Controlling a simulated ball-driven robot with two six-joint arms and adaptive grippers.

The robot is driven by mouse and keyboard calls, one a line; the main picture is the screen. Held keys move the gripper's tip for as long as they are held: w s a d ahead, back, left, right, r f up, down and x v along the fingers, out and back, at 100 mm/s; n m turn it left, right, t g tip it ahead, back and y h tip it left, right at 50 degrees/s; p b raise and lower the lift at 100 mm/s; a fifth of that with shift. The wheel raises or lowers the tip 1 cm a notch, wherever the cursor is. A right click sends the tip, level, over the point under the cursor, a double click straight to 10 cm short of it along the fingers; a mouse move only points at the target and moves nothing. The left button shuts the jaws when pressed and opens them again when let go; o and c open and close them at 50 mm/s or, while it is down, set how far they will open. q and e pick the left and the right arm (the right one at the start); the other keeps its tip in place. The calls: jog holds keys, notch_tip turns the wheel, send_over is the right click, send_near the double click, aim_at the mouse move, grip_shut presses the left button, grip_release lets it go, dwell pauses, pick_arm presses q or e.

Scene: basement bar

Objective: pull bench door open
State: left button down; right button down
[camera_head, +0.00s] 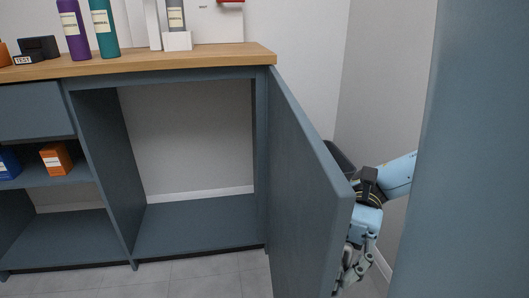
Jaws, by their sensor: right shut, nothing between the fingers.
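The bench (163,58) has a wooden top and blue-grey body. Its door (301,200) stands swung open toward me, hinged at the bench's right end. The compartment (190,135) behind it is open and empty, with the wall showing at its back. My right gripper (352,274) is at the right, on the outer side of the door, near its free edge. It is shut with nothing held. The door edge hides part of it, so I cannot tell whether it touches the door. My left gripper is not in view.
On the bench top are a purple bottle (74,30), a teal bottle (104,28) and a black box (39,47). An orange box (56,158) and a blue box (9,164) sit on the left shelf. A large blue-grey panel (470,150) fills the right side. Floor shows at the bottom.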

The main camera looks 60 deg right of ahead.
jog(key=shift+d, duration=0.2)
jog(key=c, duration=1.6)
grip_release()
jog(key=shift+c, duration=0.2)
jog(key=d, duration=1.2)
jog(key=shift+w, duration=0.15)
